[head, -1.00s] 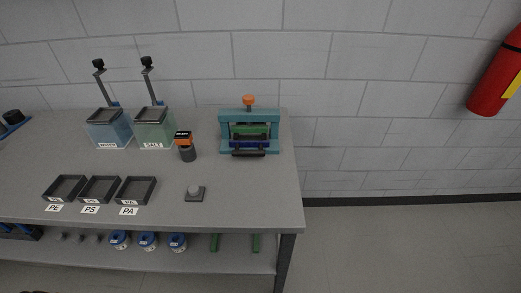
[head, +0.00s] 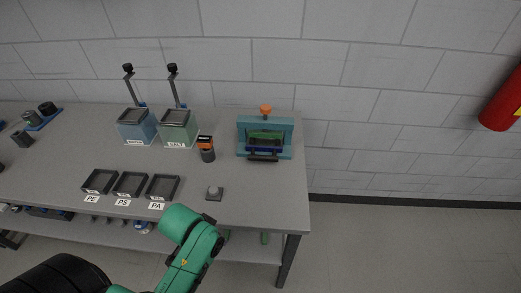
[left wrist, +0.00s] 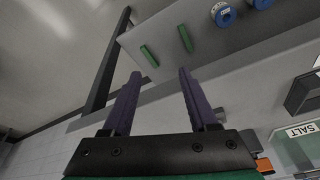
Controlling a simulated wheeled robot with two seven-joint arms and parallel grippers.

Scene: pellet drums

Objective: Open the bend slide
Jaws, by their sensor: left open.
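A teal press-like fixture (head: 243,133) stands at the back right of the table, with an orange knob (head: 265,109) on top. A green bar and a dark blue slide (head: 265,147) sit inside its frame, with a black handle (head: 263,157) at the front. I take this to be the bend slide; it looks pushed in, but how far is too small to tell. My left gripper (left wrist: 158,73) is open and empty in the left wrist view, near the table's edge and away from the fixture. My right gripper is not seen.
Blue (head: 136,127) and green (head: 178,129) bins stand at the back. Black trays (head: 131,184) and a small grey button block (head: 214,193) lie in front. Green strips (left wrist: 149,56) lie on the lower shelf.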

